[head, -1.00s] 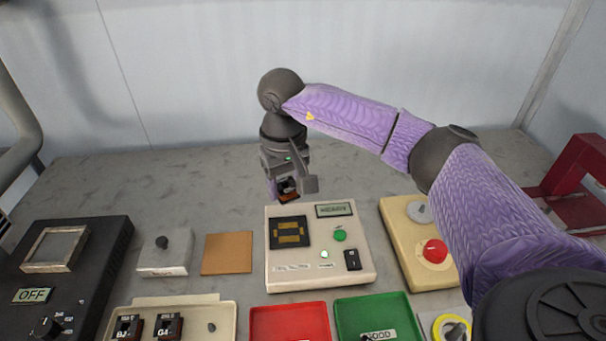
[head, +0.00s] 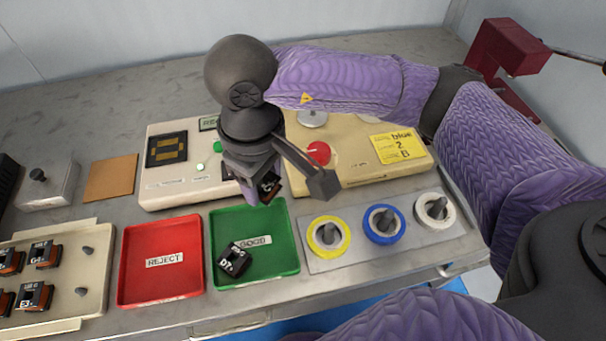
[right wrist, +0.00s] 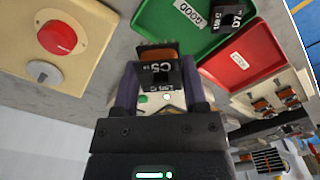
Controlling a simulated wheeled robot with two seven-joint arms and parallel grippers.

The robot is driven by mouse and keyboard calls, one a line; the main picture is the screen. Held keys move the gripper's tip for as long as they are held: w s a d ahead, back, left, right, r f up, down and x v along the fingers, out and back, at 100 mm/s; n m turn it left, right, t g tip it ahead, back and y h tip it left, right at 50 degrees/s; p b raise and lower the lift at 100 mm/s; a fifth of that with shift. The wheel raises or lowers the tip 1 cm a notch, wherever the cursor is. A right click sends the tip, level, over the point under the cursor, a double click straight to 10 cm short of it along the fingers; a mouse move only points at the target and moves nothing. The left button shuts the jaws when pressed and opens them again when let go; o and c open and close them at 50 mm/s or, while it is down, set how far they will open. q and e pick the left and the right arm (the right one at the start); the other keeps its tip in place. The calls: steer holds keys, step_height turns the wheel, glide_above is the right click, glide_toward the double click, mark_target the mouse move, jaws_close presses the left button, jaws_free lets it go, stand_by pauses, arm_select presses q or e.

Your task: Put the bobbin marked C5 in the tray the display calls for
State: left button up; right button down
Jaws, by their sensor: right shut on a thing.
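The bobbin marked C5 (right wrist: 160,76), black with a copper winding, is between the fingers of my right gripper (right wrist: 158,92), which is shut on it. In the head view the right gripper (head: 256,188) holds this bobbin (head: 270,187) above the back edge of the green GOOD tray (head: 285,262). A bobbin marked D7 (head: 234,261) lies in that tray. The red REJECT tray (head: 135,285) is empty, left of it. The tester's display (head: 208,123) is partly hidden by my arm; only its first letters, like "REA", show. My left gripper is out of view.
A cream tray (head: 75,318) with several bobbins is at the left. Yellow, blue and white spools (head: 384,224) stand on a plate right of the green tray. A cream box with a red button (head: 318,153) and the tester (head: 160,198) stand behind the trays.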

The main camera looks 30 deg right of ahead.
mark_target(268, 222)
steer(key=f, duration=0.3)
steer(key=f+b, duration=0.1)
steer(key=f, duration=0.2)
steer(key=f+b, duration=0.1)
steer(key=f, duration=0.2)
steer(key=shift+a+f, duration=0.25)
steer(key=shift+f, duration=0.05)
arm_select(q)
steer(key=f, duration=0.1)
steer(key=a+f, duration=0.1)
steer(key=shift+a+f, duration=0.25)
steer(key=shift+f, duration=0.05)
arm_select(e)
steer(key=shift+r, duration=0.15)
steer(key=shift+w, duration=0.1)
steer(key=shift+c, duration=2)
jaws_free()
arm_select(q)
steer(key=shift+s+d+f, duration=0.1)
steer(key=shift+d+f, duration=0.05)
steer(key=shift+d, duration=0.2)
